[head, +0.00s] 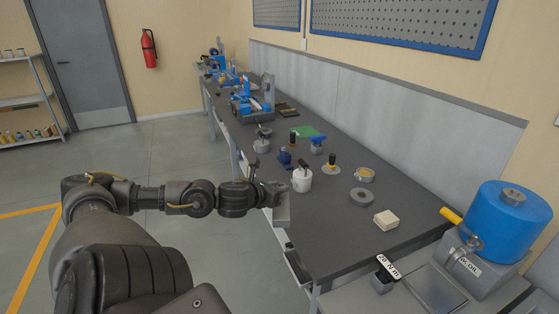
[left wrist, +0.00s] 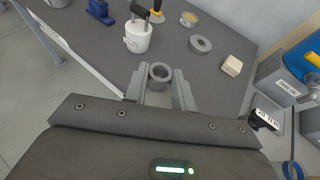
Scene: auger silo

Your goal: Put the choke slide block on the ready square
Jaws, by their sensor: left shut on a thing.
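My left gripper (head: 272,192) reaches in from the left at the bench's near edge. In the left wrist view, its fingers (left wrist: 160,88) are shut on a grey piece with a round hole (left wrist: 160,72). I cannot tell whether this is the choke slide block. In the head view the held piece is mostly hidden by the gripper. My right gripper is not in view.
On the dark bench (head: 340,238) stand a white pot (head: 301,181), a grey ring (head: 362,195), a cream block (head: 386,220), a yellow-rimmed tin (head: 365,174) and a blue holder (head: 285,158). A blue drum machine (head: 508,222) is at right. Bare bench lies right of my gripper.

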